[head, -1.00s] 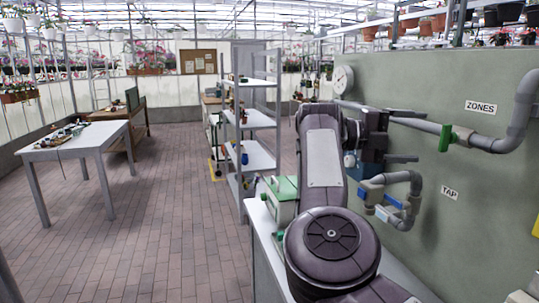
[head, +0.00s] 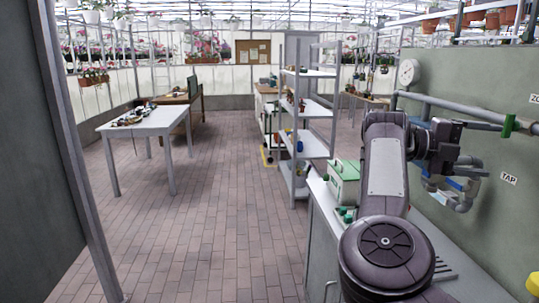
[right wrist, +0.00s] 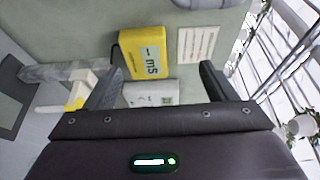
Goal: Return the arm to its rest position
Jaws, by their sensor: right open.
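My right arm, dark purple-grey, rises from the lower right of the head view and bends at the elbow. Its gripper (head: 480,166) points right, in front of the green wall panel and overlapping the grey tap pipe (head: 459,200). In the right wrist view the two black fingers (right wrist: 160,70) stand wide apart, with nothing gripped between them. Beyond them is a yellow meter box (right wrist: 144,54) on the wall, with a white label below it. My left gripper is not in view.
A grey counter (head: 322,222) with a green-and-white box (head: 345,183) lies beside my arm. A metal shelf unit (head: 306,105) stands behind it. A white table (head: 145,126) with tools is at left. A grey post (head: 75,150) stands close at left. The brick floor between is clear.

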